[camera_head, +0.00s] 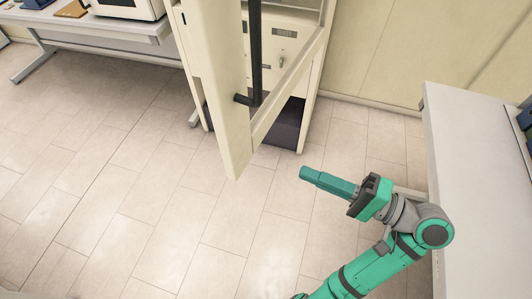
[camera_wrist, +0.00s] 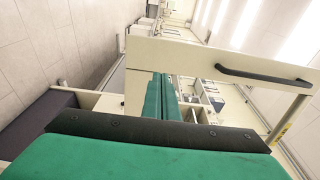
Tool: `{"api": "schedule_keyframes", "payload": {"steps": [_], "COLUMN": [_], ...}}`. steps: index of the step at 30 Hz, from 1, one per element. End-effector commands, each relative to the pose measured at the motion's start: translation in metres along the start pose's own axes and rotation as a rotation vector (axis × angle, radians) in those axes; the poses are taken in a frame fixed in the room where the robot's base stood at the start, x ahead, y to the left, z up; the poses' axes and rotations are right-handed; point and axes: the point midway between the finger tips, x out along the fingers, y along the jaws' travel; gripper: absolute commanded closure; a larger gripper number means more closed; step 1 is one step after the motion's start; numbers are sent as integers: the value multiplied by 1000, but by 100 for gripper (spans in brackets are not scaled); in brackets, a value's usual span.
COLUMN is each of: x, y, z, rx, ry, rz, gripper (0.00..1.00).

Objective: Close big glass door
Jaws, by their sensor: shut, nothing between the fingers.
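The big glass door (camera_head: 222,85) stands open, swung out from the cream machine cabinet (camera_head: 283,45) towards me. It has a wide cream frame and a black bar handle (camera_head: 255,60). My gripper (camera_head: 304,172) is shut and empty, to the right of the door's lower corner and apart from it in the head view. In the wrist view the closed green fingers (camera_wrist: 163,90) point towards the cream door frame (camera_wrist: 195,56), and the black handle (camera_wrist: 262,76) shows to their right. Whether the fingertips touch the frame is hard to tell. The top of the door is out of view.
A white table (camera_head: 475,170) stands close to my arm on the right. A grey bench (camera_head: 110,33) with a white device (camera_head: 128,8) is at the back left. A dark box (camera_head: 285,125) sits under the cabinet. The tiled floor (camera_head: 140,200) at left is clear.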

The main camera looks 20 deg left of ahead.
Motion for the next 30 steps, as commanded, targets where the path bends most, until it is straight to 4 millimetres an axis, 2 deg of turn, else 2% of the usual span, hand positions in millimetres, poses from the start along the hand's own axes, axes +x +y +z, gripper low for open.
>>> {"api": "schedule_keyframes", "payload": {"steps": [5, 21, 24, 30], "x": [15, 110, 123, 137], "y": [0, 0, 0, 0], "z": [1, 2, 2, 2], "rx": [-1, -2, -2, -2], "ry": [-9, -8, -8, -5], "rz": [2, 2, 2, 2], "gripper": [100, 100, 100, 100]}}
